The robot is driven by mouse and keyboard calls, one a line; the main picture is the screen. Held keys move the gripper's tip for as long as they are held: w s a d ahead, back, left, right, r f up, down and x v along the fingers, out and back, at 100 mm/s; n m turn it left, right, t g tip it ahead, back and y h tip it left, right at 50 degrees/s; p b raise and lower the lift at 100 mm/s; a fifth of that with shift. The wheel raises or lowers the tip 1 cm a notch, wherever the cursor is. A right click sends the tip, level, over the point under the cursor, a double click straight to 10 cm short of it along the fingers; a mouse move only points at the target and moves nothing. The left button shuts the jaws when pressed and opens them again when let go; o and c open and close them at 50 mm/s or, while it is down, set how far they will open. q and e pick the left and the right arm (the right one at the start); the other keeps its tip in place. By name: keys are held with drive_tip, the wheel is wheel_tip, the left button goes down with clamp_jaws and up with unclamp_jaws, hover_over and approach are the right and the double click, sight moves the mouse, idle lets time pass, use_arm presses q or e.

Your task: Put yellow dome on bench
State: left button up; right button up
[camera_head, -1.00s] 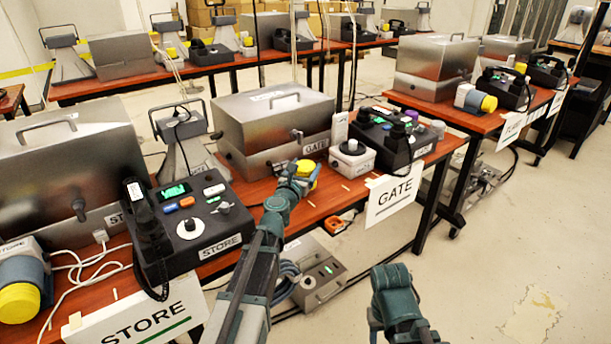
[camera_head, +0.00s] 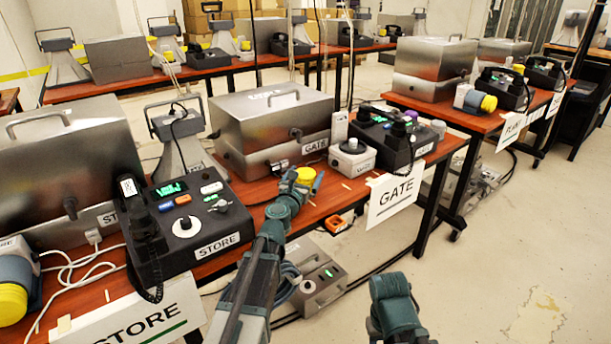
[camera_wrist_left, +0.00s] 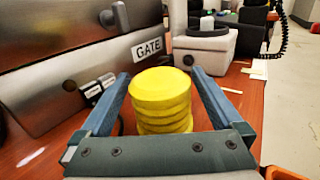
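The yellow dome (camera_head: 305,175) stands on the red-brown bench top (camera_head: 262,190) of the GATE station, in front of the metal case. In the left wrist view the dome (camera_wrist_left: 163,95) is a ribbed yellow cylinder, upright between the two blue fingers. My left gripper (camera_head: 302,184) is open around it. The dome's lower end is hidden behind the gripper's palm (camera_wrist_left: 160,150). Part of my right arm shows at the bottom, but its gripper does not.
A metal case (camera_head: 275,125) marked GATE stands close behind and left of the dome. A white box with a round knob (camera_head: 351,158) and a black phone console (camera_head: 392,135) stand to the right. The STORE console (camera_head: 185,215) is left. The GATE sign (camera_head: 395,195) hangs at the front edge.

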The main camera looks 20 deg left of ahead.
use_arm(q)
drive_tip(key=shift+r, duration=0.15)
drive_tip(key=shift+s, duration=0.15)
drive_tip(key=s, duration=1.1)
drive_tip(key=shift+s+a, duration=0.25)
drive_tip(key=shift+s, duration=0.15)
